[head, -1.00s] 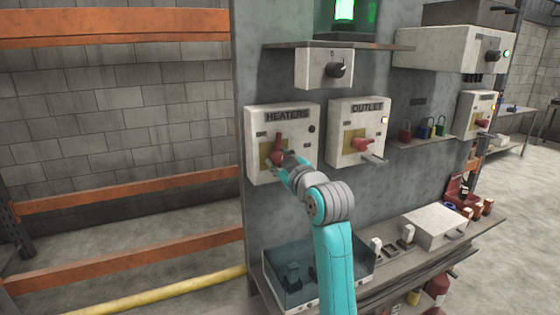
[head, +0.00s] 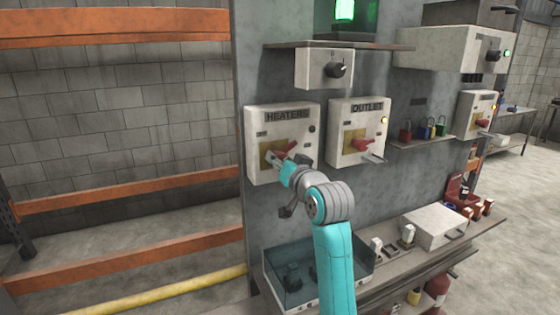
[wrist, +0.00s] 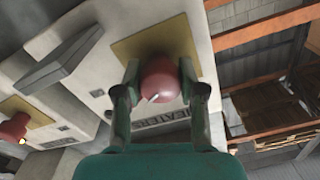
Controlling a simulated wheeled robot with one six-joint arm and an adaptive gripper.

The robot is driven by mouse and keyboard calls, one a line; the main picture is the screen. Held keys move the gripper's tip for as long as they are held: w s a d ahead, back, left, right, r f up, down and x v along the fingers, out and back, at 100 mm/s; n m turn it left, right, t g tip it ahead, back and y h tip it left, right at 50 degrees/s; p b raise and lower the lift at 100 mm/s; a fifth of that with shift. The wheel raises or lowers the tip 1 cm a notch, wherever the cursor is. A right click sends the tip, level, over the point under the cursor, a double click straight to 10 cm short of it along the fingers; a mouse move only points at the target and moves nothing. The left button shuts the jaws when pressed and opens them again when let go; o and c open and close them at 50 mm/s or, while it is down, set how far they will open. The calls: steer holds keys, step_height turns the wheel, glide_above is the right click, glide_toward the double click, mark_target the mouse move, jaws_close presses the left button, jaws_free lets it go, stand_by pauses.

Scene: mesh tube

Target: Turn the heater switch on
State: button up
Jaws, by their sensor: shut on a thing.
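The heater switch box (head: 257,172), labelled HEATERS, is a pale box on the grey panel. Its red handle (head: 287,147) sits on a yellow plate and slants up to the right. The small lamp (head: 311,129) on the box looks dark. My gripper (head: 277,158) is at the handle and partly covers it in the head view. In the wrist view the red handle (wrist: 160,80) is between the two fingers of my gripper (wrist: 160,88), which is shut on it. The HEATERS label shows upside down there.
The OUTLET box (head: 340,154) stands close to the right, with its own red handle (head: 364,146) and a lit yellow lamp (head: 384,120). A small box with a black knob (head: 336,70) is above. A shelf with a clear-sided box (head: 290,270) is below.

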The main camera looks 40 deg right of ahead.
steer(key=m, duration=0.5)
steer(key=shift+m, duration=0.4)
stand_by(0.3)
steer(key=o, duration=1.2)
steer(key=shift+c, duration=0.2)
steer(key=shift+s, duration=0.1)
steer(key=v, duration=1.1)
steer(key=shift+s+a, duration=0.2)
steer(key=shift+s, duration=0.15)
